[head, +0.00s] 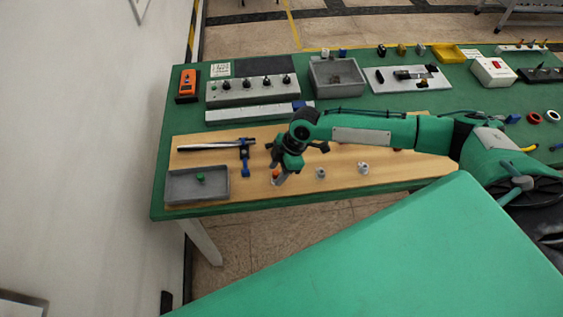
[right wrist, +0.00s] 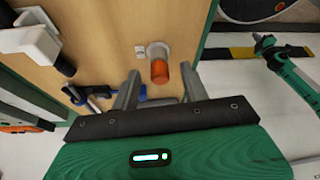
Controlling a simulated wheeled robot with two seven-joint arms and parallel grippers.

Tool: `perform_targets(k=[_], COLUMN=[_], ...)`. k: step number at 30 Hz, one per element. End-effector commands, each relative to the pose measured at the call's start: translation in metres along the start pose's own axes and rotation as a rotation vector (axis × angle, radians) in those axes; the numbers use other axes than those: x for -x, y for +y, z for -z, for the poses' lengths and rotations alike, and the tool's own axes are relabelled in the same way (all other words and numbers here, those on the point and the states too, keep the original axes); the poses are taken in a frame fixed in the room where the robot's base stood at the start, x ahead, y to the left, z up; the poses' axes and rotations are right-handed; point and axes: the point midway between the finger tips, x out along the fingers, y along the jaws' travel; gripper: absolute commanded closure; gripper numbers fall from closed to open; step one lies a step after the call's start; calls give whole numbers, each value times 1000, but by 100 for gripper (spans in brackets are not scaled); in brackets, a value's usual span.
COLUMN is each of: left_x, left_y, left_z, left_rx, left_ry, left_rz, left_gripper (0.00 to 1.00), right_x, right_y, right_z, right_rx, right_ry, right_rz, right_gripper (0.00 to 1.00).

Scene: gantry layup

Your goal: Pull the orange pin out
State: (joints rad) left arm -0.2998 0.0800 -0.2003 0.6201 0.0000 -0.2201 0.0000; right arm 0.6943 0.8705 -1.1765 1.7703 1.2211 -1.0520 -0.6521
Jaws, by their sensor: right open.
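The orange pin (right wrist: 160,73) stands in a light grey round holder (right wrist: 157,50) on the wooden board. In the head view the pin (head: 276,173) shows at the board's front edge, partly covered by my right gripper. My right gripper (right wrist: 160,90) is open, with a finger on either side of the near end of the pin. Whether the fingers touch it cannot be told. A green arm, likely my left, shows at the right of the right wrist view; its gripper (right wrist: 265,44) is too small to read. The left gripper is outside the head view.
On the board (head: 225,138) lie a grey tray (head: 170,187) with a green piece (head: 200,177), a silver rod (head: 205,147) and a blue clamp (head: 245,160). Two small grey posts (head: 320,173) (head: 363,168) stand right of the pin. A control box (head: 250,92) is behind.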

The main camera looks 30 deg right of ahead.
Motion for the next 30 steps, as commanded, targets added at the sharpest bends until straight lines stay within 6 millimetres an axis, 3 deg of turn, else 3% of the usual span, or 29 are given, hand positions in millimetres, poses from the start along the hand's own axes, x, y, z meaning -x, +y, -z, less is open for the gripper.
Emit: perform_targets(k=[8,15,16,17,19,30], left_x=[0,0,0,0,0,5], left_y=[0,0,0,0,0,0], left_z=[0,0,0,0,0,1], left_rx=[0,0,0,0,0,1], left_ry=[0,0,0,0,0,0], left_rz=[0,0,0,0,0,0], left_gripper=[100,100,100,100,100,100], right_x=[-1,-1,-1,-1,-1,4], right_y=[0,0,0,0,0,0], right_z=[0,0,0,0,0,2], right_rx=[0,0,0,0,0,0], right_ry=[0,0,0,0,0,0], right_rz=[0,0,0,0,0,0], right_gripper=[57,100,100,87,100,100])
